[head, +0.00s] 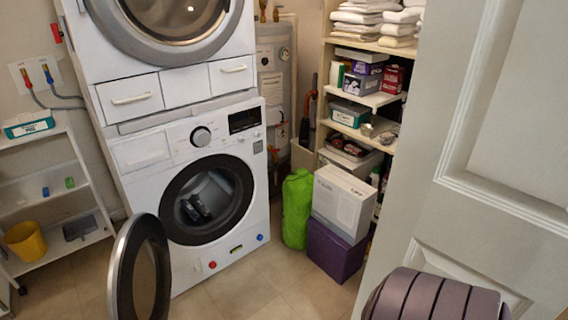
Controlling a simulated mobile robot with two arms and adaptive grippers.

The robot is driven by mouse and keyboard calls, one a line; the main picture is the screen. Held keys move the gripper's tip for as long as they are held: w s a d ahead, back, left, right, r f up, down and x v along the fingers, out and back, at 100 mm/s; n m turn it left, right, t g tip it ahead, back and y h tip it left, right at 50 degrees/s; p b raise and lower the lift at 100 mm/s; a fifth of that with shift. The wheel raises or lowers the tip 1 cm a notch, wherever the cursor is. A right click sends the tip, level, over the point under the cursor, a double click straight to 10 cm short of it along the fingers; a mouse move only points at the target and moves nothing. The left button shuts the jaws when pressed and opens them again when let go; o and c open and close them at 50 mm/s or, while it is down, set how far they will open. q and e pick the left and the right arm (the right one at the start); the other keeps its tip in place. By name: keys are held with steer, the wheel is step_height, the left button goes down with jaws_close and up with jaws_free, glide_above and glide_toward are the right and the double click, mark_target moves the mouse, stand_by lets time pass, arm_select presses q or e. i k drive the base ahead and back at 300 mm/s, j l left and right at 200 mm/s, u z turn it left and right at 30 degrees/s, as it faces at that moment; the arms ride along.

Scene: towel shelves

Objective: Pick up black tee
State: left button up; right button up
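The front-loading washing machine (228,262) stands at centre left with its round door (140,275) swung open toward the lower left. A small dark bundle (198,207) lies inside the drum, low and left of its middle. It looks like dark cloth, but I cannot tell whether it is the black tee. No other black tee shows. Neither of my grippers is in view.
A white door (500,150) stands at the right. A white box (343,203) sits on a purple box (333,252), beside a green bag (297,208). Shelves (375,98) hold folded towels and boxes. A yellow bucket (26,241) is on the left rack. Some tiled floor (270,280) is clear.

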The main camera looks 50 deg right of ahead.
mark_target(194, 198)
steer(key=z, duration=1)
steer(key=i+l+z, duration=0.1)
steer(key=i+l, duration=0.25)
steer(key=l, duration=0.1)
